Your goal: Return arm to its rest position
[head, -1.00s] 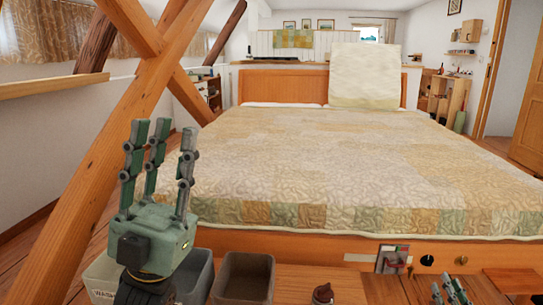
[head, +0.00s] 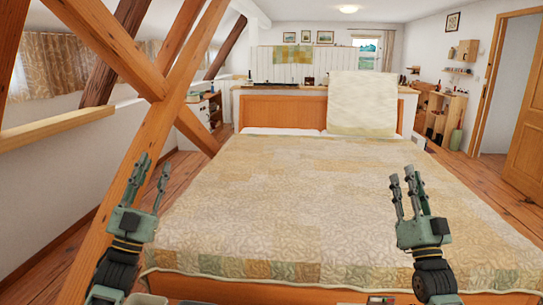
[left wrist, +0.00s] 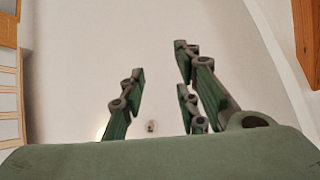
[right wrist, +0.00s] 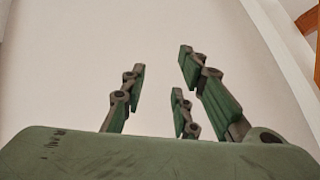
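My left gripper (head: 152,185) is raised at the left of the head view, fingers pointing up, in front of the timber brace and the bed's left edge. In the left wrist view its fingers (left wrist: 160,95) are spread and empty against the pale ceiling. My right gripper (head: 405,190) is raised at the right of the head view, fingers up, in front of the bed cover. In the right wrist view its fingers (right wrist: 165,95) are also spread with nothing between them. Neither gripper touches anything.
A large bed (head: 290,210) with a patchwork cover fills the middle. Crossed timber braces (head: 150,130) stand close on the left. Grey bins (head: 146,299) show at the bottom edge. A door (head: 525,140) stands at the far right, with bare floor beside the bed.

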